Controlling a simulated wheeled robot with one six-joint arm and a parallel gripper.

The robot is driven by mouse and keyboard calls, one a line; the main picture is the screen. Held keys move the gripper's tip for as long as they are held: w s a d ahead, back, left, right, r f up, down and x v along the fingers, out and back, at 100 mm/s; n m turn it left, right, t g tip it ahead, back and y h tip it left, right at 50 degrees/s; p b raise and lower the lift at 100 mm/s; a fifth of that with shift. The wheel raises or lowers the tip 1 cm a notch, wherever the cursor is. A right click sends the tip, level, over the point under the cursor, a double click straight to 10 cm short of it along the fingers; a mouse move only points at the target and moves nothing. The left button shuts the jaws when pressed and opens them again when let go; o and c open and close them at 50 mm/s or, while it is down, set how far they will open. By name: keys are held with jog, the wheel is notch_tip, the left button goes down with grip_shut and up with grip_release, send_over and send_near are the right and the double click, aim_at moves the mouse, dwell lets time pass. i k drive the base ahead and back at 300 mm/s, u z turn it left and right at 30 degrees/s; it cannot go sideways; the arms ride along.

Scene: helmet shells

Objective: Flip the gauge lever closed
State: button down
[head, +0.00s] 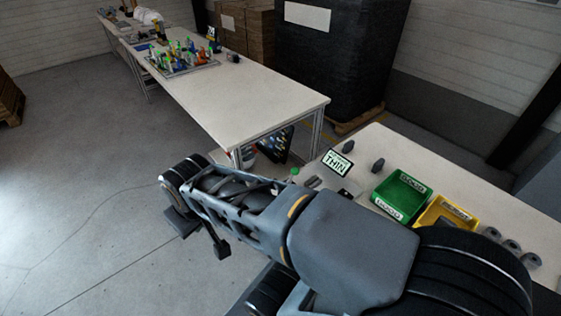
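I cannot make out the gauge or its lever in the head view. A small sign (337,161) lettered "TMIN" stands on the near table at the right, with a small dark item (345,195) beside it, partly behind my arm. That item is too small to identify. My arm stretches across the front of the picture from the lower right to the left. Two dark pieces at its far end look like my gripper (200,233), over the floor left of the near table. They appear apart from any object. Whether the gripper is open or shut is unclear.
A green bin (401,194) and a yellow bin (445,213) sit on the near table (440,160). Several grey parts (513,247) lie right of them. A long white table (250,97) holds colourful items. A black-wrapped stack (345,60) stands behind.

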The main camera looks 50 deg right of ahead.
aim_at(295, 170)
jog(key=z, duration=0.5)
jog(key=k, duration=1.2)
jog(key=z, duration=0.05)
jog(key=i, duration=0.6)
jog(key=u, duration=0.5)
jog(key=i, duration=1.1)
jog(key=z, duration=0.35)
